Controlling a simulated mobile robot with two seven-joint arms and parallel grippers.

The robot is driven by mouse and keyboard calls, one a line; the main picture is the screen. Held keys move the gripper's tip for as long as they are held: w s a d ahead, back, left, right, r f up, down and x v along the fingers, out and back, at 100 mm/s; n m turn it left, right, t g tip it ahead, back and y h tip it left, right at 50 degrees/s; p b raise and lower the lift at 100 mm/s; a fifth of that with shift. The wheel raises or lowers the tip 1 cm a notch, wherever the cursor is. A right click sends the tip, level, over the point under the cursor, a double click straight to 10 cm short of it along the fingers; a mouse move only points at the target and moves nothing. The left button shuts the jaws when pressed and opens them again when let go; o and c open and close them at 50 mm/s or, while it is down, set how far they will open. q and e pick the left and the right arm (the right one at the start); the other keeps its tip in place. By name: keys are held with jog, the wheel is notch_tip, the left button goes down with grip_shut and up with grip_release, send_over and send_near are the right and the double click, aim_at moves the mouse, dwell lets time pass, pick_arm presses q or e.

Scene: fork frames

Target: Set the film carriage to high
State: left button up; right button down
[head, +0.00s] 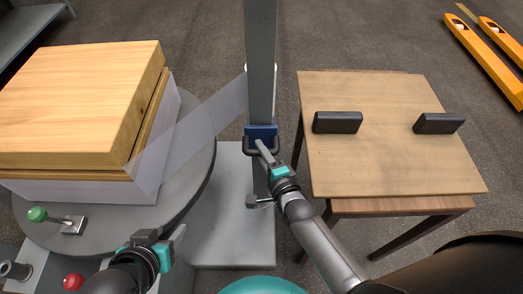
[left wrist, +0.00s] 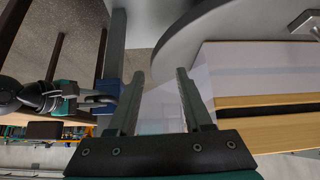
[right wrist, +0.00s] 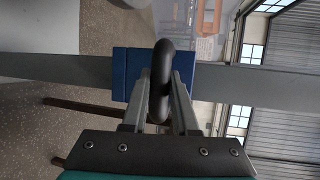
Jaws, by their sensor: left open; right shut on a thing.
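The film carriage (head: 260,131) is a blue block on the grey upright mast (head: 260,60), with a black looped handle (head: 277,147) on its near side. My right gripper (head: 263,150) is shut on this handle; in the right wrist view the black handle (right wrist: 162,60) lies between the fingers, beside the blue carriage (right wrist: 127,75). A translucent film (head: 195,125) stretches from the mast to the wrapped load. My left gripper (head: 163,240) is open and empty near the turntable's front edge. The left wrist view also shows its spread fingers (left wrist: 157,90).
The load of wooden boards (head: 80,85) stands on a round grey turntable (head: 190,185). A lever with a green knob (head: 37,214) and a red knob (head: 73,281) are at lower left. A small clamp (head: 253,201) sits low on the mast. A wooden table (head: 390,160) stands right.

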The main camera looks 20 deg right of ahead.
aim_at(254, 133)
notch_tip(254, 133, up, 3)
jog(key=p, duration=0.2)
jog(key=shift+w+p, duration=0.1)
jog(key=shift+p, duration=0.2)
notch_tip(254, 133, up, 5)
jog(key=p, duration=0.4)
jog(key=shift+f+p, duration=0.2)
jog(key=shift+p, duration=0.15)
pick_arm(q)
jog(key=s+a+f+g, duration=0.2)
jog(key=s+f, duration=0.1)
jog(key=f, duration=0.3)
jog(key=s+a+f+g+y, duration=0.1)
jog(key=s+a+f+g, duration=0.1)
jog(key=f, duration=0.4)
jog(key=shift+s+f+g+y+p, duration=0.35)
jog(key=shift+s+g, duration=0.15)
jog(key=shift+s, duration=0.45)
pick_arm(e)
jog(key=shift+r, duration=0.3)
jog(key=c, duration=0.7)
grip_release()
jog(key=shift+f, duration=0.1)
pick_arm(q)
jog(key=shift+r, duration=0.1)
